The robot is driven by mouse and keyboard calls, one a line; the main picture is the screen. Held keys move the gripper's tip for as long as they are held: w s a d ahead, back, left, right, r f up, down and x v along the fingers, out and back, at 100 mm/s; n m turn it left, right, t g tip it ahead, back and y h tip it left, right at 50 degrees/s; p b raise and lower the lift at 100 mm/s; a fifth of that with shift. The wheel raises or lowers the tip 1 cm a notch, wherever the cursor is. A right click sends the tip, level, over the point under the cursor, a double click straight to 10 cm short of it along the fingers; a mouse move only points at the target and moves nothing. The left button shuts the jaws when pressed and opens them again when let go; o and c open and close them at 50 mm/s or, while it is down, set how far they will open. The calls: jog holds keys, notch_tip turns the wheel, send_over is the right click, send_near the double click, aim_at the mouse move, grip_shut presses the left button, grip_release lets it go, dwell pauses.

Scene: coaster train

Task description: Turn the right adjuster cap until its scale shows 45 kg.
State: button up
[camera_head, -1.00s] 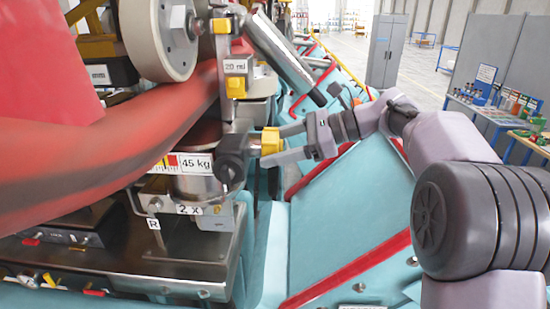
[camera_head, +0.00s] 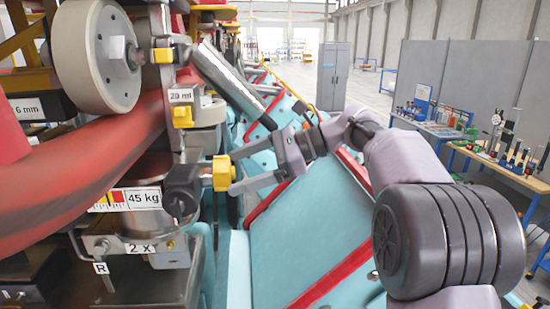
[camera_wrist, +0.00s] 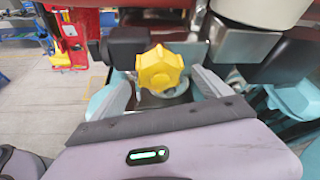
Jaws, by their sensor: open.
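The right adjuster has a yellow lobed cap (camera_head: 222,173) on a dark body (camera_head: 183,188), beside a white "45 kg" label (camera_head: 143,199). A yellow, red and white scale strip (camera_head: 108,201) adjoins the label; its exact reading is too small to tell. An "R" tag (camera_head: 101,267) hangs below. My gripper (camera_head: 236,172) is open with its fingertips at the cap's near edge, one above and one below. In the wrist view the cap (camera_wrist: 160,71) sits ahead between the spread fingers (camera_wrist: 158,84), with no clear contact.
A red curved tube (camera_head: 90,160) passes close above the scale. A pale wheel (camera_head: 95,55), a "20 ml" label (camera_head: 181,95) and a grey cylinder (camera_head: 232,82) are above the cap. Teal panels with red edging (camera_head: 290,235) lie below. Workbenches (camera_head: 500,165) stand at right.

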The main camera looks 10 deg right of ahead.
jog(key=v, duration=1.3)
jog(key=shift+d, duration=0.4)
jog(key=shift+s, duration=0.15)
jog(key=s+a+f+n+t+h, duration=0.1)
jog(key=s+a+f+n+h, duration=0.25)
jog(key=s, duration=0.45)
jog(key=s+a+f+n+t+h, duration=0.1)
jog(key=s+a+f+n+h, duration=0.3)
jog(key=s, duration=0.4)
jog(key=s+d+f+n+t+h, duration=0.4)
jog(key=s+f+n, duration=0.1)
jog(key=s+f, duration=0.6)
notch_tip(320, 180, down, 47)
jog(key=s+g+b, duration=0.1)
jog(key=g+b, duration=0.1)
jog(key=b, duration=4.1)
jog(key=shift+s+a, duration=0.35)
jog(key=shift+s, duration=0.05)
